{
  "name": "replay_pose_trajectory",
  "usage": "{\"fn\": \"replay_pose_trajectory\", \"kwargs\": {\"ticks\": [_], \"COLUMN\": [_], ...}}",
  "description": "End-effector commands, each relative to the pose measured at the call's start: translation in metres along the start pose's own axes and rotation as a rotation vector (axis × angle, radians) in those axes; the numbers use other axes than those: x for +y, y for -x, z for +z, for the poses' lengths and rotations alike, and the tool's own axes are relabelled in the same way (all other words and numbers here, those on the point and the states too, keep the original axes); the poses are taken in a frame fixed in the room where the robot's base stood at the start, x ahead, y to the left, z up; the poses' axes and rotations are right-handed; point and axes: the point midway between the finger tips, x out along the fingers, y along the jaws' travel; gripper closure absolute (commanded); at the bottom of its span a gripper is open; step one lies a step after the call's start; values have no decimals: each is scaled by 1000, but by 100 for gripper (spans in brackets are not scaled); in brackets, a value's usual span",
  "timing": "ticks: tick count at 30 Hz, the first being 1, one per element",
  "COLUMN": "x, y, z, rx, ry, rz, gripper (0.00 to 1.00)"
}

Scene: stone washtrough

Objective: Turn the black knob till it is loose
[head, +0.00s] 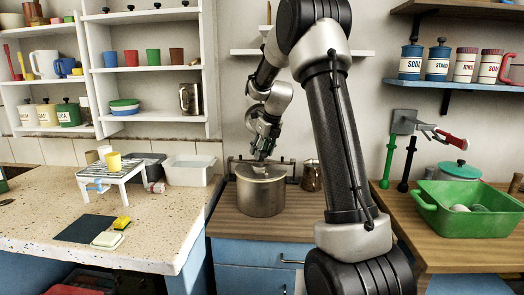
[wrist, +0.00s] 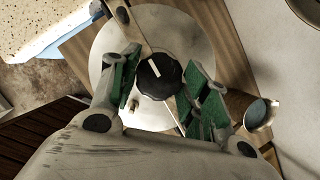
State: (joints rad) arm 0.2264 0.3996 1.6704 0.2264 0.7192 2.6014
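The black knob (wrist: 160,75) is round with a ribbed edge and a pale line to its upper left. It sits on a flat bar (wrist: 133,27) that crosses the pale round lid (wrist: 110,42) of a metal pot (head: 261,196). My gripper (wrist: 163,72) is over the lid with its green-padded fingers apart, one on each side of the knob. A gap shows between the left finger and the knob; the right finger is closer, and I cannot tell whether it touches. In the head view my gripper (head: 263,150) points down at the pot top and the knob cannot be made out.
A glass-like jar (head: 312,176) stands close right of the pot, also in the wrist view (wrist: 252,112). A green basin (head: 470,222) is on the right counter. A white rack (head: 110,174) and a pale tub (head: 188,171) are on the left counter.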

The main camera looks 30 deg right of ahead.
Motion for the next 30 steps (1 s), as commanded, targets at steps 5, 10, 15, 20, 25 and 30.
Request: {"fn": "replay_pose_trajectory", "kwargs": {"ticks": [5, 10, 15, 20, 25, 30], "x": [0, 0, -1, -2, -3, -3], "y": [0, 0, 0, 0, 0, -1], "z": [0, 0, 0, 0, 0, 1], "rx": [0, 0, 1, 0, 0, -1], "ry": [0, 11, 61, 153, 290, 439], "rz": [0, 5, 26, 64, 121, 183], "gripper": [78, 78, 78, 78, 78, 78]}}
